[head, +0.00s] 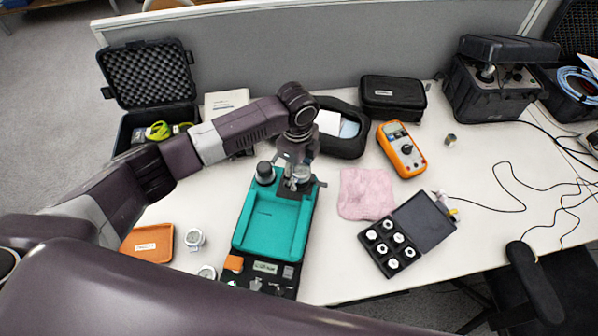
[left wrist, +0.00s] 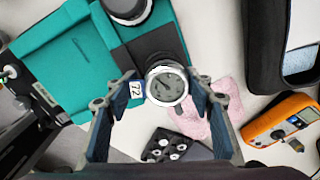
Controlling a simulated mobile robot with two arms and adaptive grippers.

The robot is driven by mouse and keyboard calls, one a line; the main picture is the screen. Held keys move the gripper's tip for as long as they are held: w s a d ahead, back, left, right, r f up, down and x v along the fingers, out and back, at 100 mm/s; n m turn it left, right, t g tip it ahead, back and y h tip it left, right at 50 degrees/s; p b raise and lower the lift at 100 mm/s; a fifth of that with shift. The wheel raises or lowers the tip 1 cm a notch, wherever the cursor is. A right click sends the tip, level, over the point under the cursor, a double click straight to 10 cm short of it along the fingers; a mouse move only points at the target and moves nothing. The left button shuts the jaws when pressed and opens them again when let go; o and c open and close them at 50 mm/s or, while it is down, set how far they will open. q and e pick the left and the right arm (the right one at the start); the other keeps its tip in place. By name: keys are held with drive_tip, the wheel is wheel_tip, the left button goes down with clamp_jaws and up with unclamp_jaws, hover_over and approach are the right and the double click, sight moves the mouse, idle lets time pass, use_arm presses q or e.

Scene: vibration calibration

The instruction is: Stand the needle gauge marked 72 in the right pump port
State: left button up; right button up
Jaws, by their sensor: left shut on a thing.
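The needle gauge marked 72 (head: 301,173) has a round pale dial and a silver rim. In the left wrist view the gauge (left wrist: 167,84) shows its dial, with a blue-edged 72 tag (left wrist: 136,89) beside it. My left gripper (head: 299,182) is shut on it, one blue-padded finger on each side. The gauge is over the right port of the teal pump (head: 272,226); a black round port part (left wrist: 152,46) shows just behind it. Whether its stem is seated is hidden. A dark capped post (head: 265,172) stands at the left port. My right gripper is out of view.
Two other gauges (head: 194,238) (head: 206,272) stand left of the pump, near an orange tray (head: 148,243). A pink cloth (head: 366,193) and an open fittings case (head: 378,240) lie to the right.

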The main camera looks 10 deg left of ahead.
use_arm(q)
drive_tip(key=shift+f, duration=0.15)
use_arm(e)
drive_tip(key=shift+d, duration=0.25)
use_arm(q)
drive_tip(key=o, duration=1.3)
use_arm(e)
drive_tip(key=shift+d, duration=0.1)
use_arm(q)
drive_tip(key=shift+o, duration=0.2)
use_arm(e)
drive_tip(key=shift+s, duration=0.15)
use_arm(q)
wheel_tip(320, 180, up, 12)
drive_tip(key=shift+s, duration=0.2)
drive_tip(key=shift+a, duration=0.1)
